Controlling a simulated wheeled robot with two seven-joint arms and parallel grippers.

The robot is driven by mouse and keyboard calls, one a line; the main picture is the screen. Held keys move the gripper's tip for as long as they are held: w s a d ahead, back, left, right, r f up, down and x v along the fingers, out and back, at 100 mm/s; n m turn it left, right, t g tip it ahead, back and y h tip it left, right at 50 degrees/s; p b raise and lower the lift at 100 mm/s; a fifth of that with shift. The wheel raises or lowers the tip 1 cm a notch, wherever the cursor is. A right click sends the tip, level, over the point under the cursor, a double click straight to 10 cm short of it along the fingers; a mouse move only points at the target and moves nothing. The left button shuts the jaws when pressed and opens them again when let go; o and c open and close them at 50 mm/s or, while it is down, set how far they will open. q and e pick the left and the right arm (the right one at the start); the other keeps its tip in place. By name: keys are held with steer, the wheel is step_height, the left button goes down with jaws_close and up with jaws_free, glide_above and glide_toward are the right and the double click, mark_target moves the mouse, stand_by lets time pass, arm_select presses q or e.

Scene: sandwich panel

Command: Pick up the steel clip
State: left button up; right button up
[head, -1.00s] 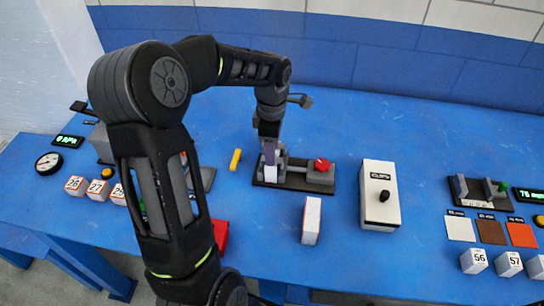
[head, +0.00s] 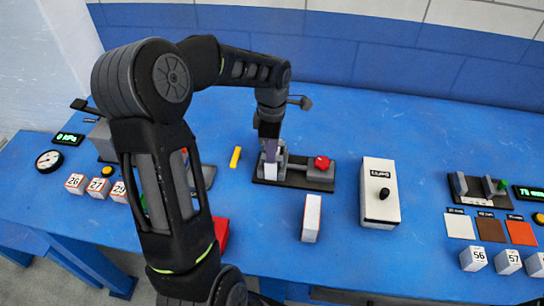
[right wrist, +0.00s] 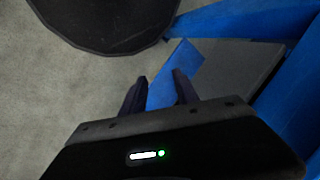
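My left gripper (head: 270,152) points down over the left end of a dark fixture base (head: 296,184) in the head view. A small pale block (head: 270,172) shows right at its fingertips, beside a grey upright part of the fixture. I cannot tell whether the fingers are closed on it or only next to it. No steel clip can be told apart for certain; it may be hidden by the gripper or be one of the small grey parts there. My right gripper (right wrist: 159,82) is open and empty in the right wrist view, with floor and blue table frame beyond it.
A red knob (head: 322,162) tops the fixture's right end. A yellow bar (head: 235,157) lies left of it. A white-topped block (head: 311,218) and a white box with a black knob (head: 380,205) stand right and in front. The blue table (head: 430,130) is clear behind.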

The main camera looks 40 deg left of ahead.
arm_select(q)
jaws_close()
stand_by(0.3)
step_height(320, 180, up, 10)
steer(key=b, duration=0.1)
stand_by(0.4)
stand_by(0.5)
